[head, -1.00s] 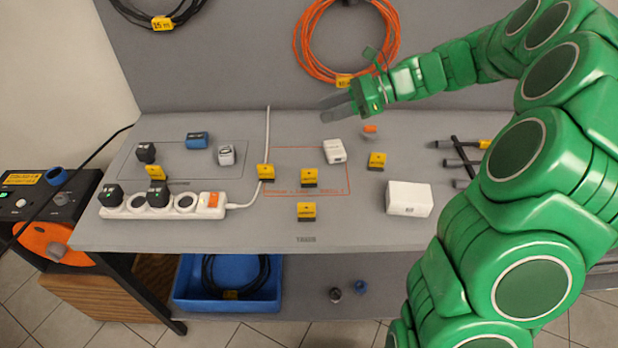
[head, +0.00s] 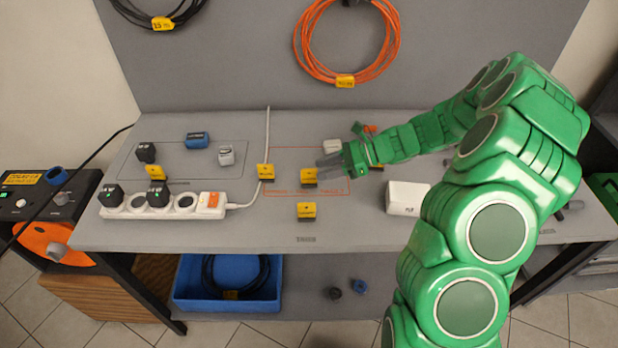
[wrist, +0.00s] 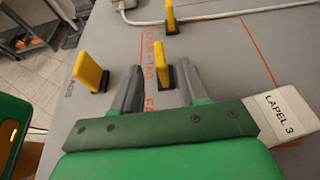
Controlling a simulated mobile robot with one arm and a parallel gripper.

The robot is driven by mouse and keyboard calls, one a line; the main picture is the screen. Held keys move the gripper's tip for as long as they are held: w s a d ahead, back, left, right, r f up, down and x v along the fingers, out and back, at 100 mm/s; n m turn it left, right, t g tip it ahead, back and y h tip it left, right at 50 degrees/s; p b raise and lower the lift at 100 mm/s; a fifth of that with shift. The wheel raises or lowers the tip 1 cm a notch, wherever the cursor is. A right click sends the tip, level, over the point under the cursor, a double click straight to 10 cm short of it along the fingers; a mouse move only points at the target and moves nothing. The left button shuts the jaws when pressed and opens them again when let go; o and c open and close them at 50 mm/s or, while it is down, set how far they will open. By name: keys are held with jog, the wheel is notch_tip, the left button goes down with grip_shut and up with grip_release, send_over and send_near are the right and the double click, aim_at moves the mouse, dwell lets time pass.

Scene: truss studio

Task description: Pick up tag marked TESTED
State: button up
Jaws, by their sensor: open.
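Several yellow tags on black bases stand on the grey bench; their print is too small to read, so I cannot tell which says TESTED. One tag (head: 309,176) stands inside the red outline, just left of my gripper (head: 330,167). Others are the tag at the outline's left edge (head: 265,171), the front tag (head: 306,210) and the left tag (head: 155,172). In the wrist view my gripper (wrist: 158,82) is open and empty, with a tag (wrist: 163,62) just beyond and between its fingertips. A second tag (wrist: 90,72) stands left of the fingers, a third (wrist: 171,17) farther off.
A white block labelled LAPEL 3 (wrist: 287,112) lies close to the gripper's right in the wrist view. A white box (head: 407,198) stands right on the bench. A white power strip (head: 165,203) with black plugs lies left. The bench front is mostly clear.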

aim_at(303, 183)
jog(key=shift+x, duration=1.15)
jog(key=shift+f+x, duration=0.2)
jog(key=shift+x, duration=1.05)
jog(key=shift+f+x, duration=0.2)
jog(key=shift+x, duration=1.05)
jog(key=shift+d, duration=0.15)
grip_shut()
